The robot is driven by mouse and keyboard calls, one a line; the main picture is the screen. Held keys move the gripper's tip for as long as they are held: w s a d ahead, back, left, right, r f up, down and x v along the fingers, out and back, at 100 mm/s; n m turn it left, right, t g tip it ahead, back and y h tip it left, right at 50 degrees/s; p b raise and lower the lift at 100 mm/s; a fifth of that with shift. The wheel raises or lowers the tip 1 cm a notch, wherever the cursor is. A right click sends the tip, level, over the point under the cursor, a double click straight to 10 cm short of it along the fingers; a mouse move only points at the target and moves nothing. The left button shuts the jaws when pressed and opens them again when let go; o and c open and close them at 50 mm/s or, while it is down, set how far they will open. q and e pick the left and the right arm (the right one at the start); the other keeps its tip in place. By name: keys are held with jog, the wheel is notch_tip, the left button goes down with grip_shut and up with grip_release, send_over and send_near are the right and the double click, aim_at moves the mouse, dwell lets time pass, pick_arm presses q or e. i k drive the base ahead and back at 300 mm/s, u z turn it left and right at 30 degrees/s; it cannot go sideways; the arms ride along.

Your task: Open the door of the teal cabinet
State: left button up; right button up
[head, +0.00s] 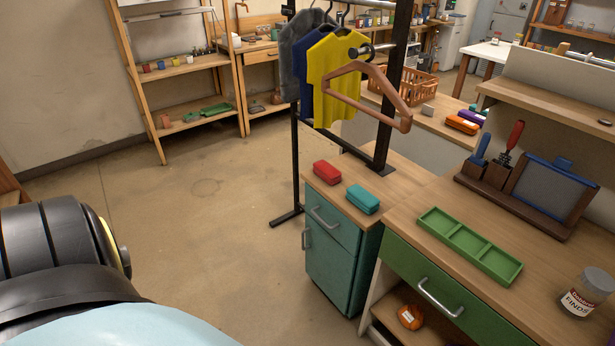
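The teal cabinet (366,267) stands in the middle right, against the left end of the wooden workbench. Its front has a drawer with a slanted metal handle (323,218) at the top. Below is the door (326,266), with a short upright metal handle (306,239) near its left edge. The door looks closed, flush with the front. Neither of my grippers is in view; only a black part of my arm shows at the lower left.
A red box (327,173) and a teal box (363,199) lie on the cabinet top. A black clothes rack with shirts (338,78) and a wooden hanger (367,93) stands behind. The workbench's green drawer (429,283) is to the right. Floor left of the cabinet is clear.

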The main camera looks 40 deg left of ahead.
aim_at(328, 263)
jog(key=u, duration=0.35)
jog(key=k, duration=0.3)
jog(key=u, duration=0.85)
